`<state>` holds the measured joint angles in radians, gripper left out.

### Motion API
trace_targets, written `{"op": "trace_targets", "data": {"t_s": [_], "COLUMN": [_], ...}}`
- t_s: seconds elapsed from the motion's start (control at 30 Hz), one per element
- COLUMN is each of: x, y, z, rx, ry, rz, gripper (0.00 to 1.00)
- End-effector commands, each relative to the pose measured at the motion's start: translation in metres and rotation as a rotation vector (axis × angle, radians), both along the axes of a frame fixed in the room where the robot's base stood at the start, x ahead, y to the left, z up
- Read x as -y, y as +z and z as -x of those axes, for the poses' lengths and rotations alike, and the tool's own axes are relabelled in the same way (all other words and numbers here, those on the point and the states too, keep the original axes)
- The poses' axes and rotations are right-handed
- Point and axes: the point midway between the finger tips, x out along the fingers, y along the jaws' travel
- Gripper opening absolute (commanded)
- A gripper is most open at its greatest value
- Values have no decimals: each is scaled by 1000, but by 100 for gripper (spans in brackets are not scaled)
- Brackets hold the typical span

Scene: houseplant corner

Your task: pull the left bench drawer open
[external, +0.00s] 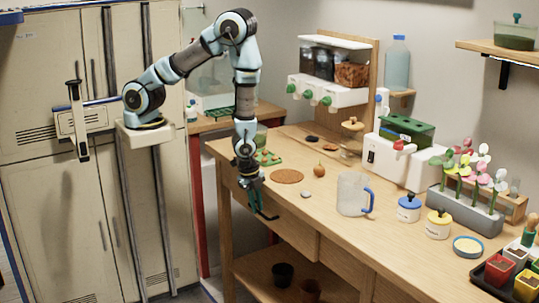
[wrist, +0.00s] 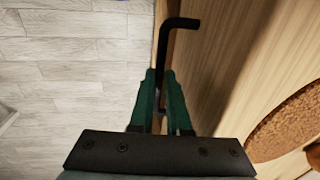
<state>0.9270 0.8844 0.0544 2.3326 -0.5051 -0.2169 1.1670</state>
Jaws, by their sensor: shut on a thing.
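The left bench drawer (external: 292,228) is set in the front of the wooden bench, below the top. Its face looks close to flush; I cannot tell whether it stands slightly out. My gripper (external: 262,205) is at this drawer's front, pointing down. In the wrist view the black bar handle (wrist: 164,52) runs along the drawer front and bends at its far end. My gripper (wrist: 160,76) is shut on the handle, with its green fingers on either side. The gripped part is partly hidden by the fingers.
On the bench top (external: 335,215) are a round cork mat (external: 287,176), an onion-like bulb (external: 319,170), a clear jug (external: 351,195) with a blue handle, and lidded jars. Dark pots (external: 283,274) stand on the lower shelf. The floor (wrist: 65,75) before the drawer looks clear.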

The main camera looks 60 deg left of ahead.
Motion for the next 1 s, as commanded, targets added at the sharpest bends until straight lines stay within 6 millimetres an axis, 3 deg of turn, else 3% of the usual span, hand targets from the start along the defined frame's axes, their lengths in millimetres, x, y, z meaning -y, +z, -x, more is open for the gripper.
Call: {"op": "trace_targets", "data": {"t_s": [0.27, 0.8, 1.0], "x": [0, -1, -1], "y": [0, 1, 2], "z": [30, 166, 205], "rx": [-3, -2, -1], "ry": [-7, -9, -7], "rz": [-2, -4, -2], "gripper": [0, 0, 0]}}
